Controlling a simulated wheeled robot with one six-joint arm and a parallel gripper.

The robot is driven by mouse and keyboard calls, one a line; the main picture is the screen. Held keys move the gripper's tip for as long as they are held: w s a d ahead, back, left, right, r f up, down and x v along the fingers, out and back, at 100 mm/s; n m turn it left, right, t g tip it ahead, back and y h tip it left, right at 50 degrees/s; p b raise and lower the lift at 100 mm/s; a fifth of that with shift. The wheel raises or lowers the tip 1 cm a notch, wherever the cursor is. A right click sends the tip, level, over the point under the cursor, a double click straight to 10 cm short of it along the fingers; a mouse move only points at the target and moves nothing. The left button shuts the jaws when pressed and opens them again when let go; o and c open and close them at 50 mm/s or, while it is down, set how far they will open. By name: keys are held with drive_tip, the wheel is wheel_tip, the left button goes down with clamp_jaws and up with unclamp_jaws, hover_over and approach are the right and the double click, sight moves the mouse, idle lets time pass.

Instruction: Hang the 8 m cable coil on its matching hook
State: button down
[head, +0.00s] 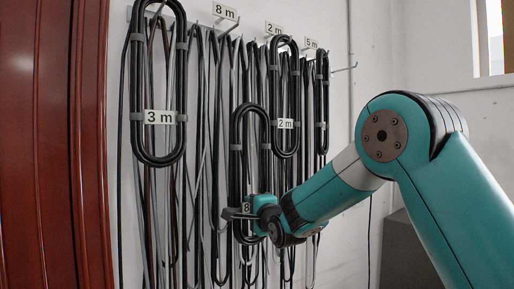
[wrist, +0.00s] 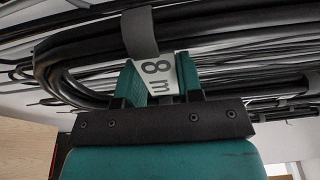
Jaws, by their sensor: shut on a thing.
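The 8 m cable coil (head: 238,130) is a long black loop, held upright in front of the wall cables. My gripper (head: 243,213) is shut on its lower part, at the white tag. In the wrist view the tag reading "8 m" (wrist: 162,78) sits between my gripper's teal fingers (wrist: 162,75), with the black coil (wrist: 75,50) running across behind. The sign "8 m" (head: 225,12) is high on the wall, with a metal hook (head: 236,26) by it. The coil's top is well below that hook and slightly right of it.
A coil tagged "3 m" (head: 138,90) hangs at left and one tagged "2 m" (head: 274,95) hangs close right of the held coil. Another coil (head: 321,100) hangs farther right. Loose cables cover the wall behind. A red-brown wooden panel (head: 40,150) stands at far left.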

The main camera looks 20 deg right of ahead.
approach(237, 120)
drive_tip(key=w+d+f, duration=0.2)
drive_tip(key=w+f, duration=0.5)
drive_tip(key=w, duration=0.1)
drive_tip(key=s+r+y+p, duration=0.1)
drive_tip(key=s+r, duration=0.5)
drive_tip(key=r, duration=0.4)
drive_tip(key=shift+n, duration=0.3)
drive_tip(key=shift+w+a+f+p, duration=0.1)
drive_tip(key=shift+w+a+p, duration=0.4)
drive_tip(key=shift+w+p, duration=0.8)
drive_tip(key=shift+w+a+f+p, duration=0.1)
drive_tip(key=shift+w+a+p, duration=0.6)
drive_tip(key=shift+w, duration=1)
drive_tip(key=shift+w+a+p, duration=0.3)
drive_tip(key=shift+w+p, duration=1)
drive_tip(key=shift+w, duration=0.2)
drive_tip(key=shift+w+a+f+b, duration=0.1)
drive_tip(key=shift+w+f+b, duration=0.15)
drive_tip(key=shift+f+b, duration=0.35)
drive_tip(key=shift+w+a+f+b, duration=0.1)
drive_tip(key=shift+w+f+b, duration=0.2)
drive_tip(key=shift+f+b, duration=0.25)
drive_tip(key=c, duration=0.7)
unclamp_jaws()
drive_tip(key=shift+f, duration=0.1)
